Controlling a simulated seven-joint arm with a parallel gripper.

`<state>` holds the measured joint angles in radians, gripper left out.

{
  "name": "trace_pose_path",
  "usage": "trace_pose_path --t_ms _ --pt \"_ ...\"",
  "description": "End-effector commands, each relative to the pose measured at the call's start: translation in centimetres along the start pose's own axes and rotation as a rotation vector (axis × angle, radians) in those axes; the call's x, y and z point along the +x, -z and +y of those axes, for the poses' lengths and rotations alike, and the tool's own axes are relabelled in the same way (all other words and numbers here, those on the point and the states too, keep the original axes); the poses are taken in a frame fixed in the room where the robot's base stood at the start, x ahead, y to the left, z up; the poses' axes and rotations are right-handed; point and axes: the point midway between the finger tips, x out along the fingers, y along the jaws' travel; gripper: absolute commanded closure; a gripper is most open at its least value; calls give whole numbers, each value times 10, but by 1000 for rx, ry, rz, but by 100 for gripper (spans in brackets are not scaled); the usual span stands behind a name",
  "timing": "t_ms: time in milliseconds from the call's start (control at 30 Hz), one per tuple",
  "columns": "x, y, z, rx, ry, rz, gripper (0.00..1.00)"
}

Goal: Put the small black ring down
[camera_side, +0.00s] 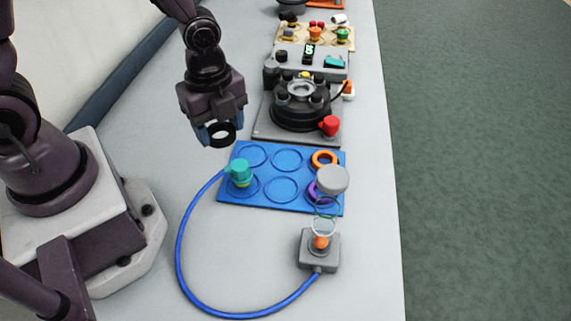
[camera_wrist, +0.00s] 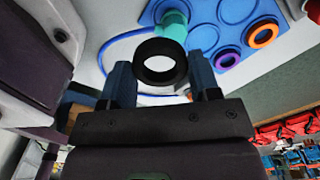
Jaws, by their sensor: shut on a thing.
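The small black ring (camera_side: 232,134) is held at the fingertips of my gripper (camera_side: 212,131), in the air just beyond the far left corner of the blue tray. In the wrist view the ring (camera_wrist: 181,62) sits between the two blue fingers of my gripper (camera_wrist: 163,78), its round hole facing the camera. The blue tray (camera_side: 266,171) has round recesses in two rows. An orange ring (camera_side: 316,160) lies in its far right recess and a purple ring (camera_side: 313,193) in the near right one, partly hidden. A teal knobbed piece (camera_side: 239,173) stands at the left. The far left and both middle recesses look empty.
A grey round cap (camera_side: 332,178) tops a clear tube, above a grey block (camera_side: 306,252) in front of the tray. A blue hose (camera_side: 182,265) loops from the block to the tray's left. A dark round device (camera_side: 298,115) with a red knob (camera_side: 329,124) stands behind.

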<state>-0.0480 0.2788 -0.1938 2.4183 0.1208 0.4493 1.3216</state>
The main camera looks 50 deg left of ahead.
Motion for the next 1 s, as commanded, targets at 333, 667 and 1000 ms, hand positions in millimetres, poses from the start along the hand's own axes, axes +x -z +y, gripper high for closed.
trace_pose_path --t_ms 333,667,1000 --pt "38 11 -80 4 -4 -1 72" --pt "87 16 -122 1 -4 -1 72" --pt "122 18 -131 2 -6 -1 72"
